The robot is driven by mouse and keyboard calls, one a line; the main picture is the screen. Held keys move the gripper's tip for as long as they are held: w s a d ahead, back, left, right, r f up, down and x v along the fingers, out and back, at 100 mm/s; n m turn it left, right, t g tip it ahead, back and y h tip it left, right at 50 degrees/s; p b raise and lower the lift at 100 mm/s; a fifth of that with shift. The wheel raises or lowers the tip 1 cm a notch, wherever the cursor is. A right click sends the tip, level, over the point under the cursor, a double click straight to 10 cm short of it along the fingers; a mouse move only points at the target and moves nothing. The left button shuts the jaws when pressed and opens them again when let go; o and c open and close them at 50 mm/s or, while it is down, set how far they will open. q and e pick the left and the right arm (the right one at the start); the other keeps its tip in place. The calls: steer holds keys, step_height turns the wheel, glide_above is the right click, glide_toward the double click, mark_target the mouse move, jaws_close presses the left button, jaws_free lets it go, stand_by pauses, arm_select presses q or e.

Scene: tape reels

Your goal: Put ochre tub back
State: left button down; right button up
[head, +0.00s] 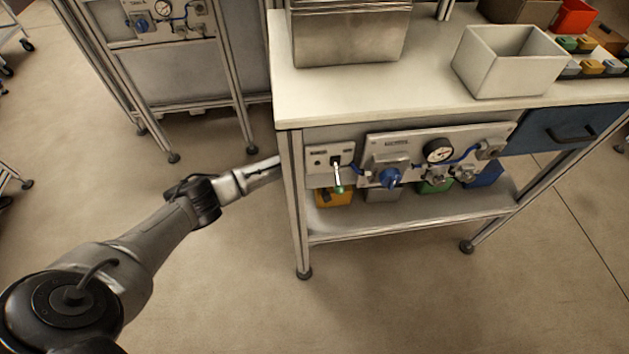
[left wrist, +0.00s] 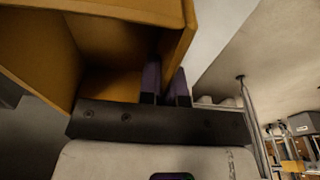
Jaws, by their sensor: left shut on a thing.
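The ochre tub (head: 335,197) shows partly at the left end of the bench's lower shelf (head: 420,222), under the front panel, which hides its upper part. In the left wrist view the ochre tub (left wrist: 95,45) fills the upper left, with its open inside towards the camera. My left gripper (left wrist: 166,80) is shut on the tub's right wall, with one dark finger inside and one outside. In the head view my left arm reaches in past the bench's left leg, and its gripper is hidden there. I cannot tell whether the tub touches the shelf. My right gripper is not in view.
A grey tub (head: 383,194), a green tub (head: 435,186) and a blue tub (head: 486,176) stand along the lower shelf. The bench's left leg (head: 297,220) is close to my arm.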

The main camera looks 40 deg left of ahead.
arm_select(q)
steer(key=shift+w, duration=0.1)
steer(key=c, duration=1.3)
jaws_free()
steer(key=r+p, duration=0.2)
steer(key=r, duration=0.1)
steer(key=r+p, duration=0.2)
steer(key=r, duration=0.2)
steer(key=s+d+r+p, duration=0.1)
steer(key=r+p, duration=0.1)
steer(key=r, duration=0.1)
steer(key=shift+r, duration=0.4)
steer(key=shift+d+r+p, duration=0.15)
steer(key=shift+r+p, duration=0.35)
steer(key=shift+r, duration=0.15)
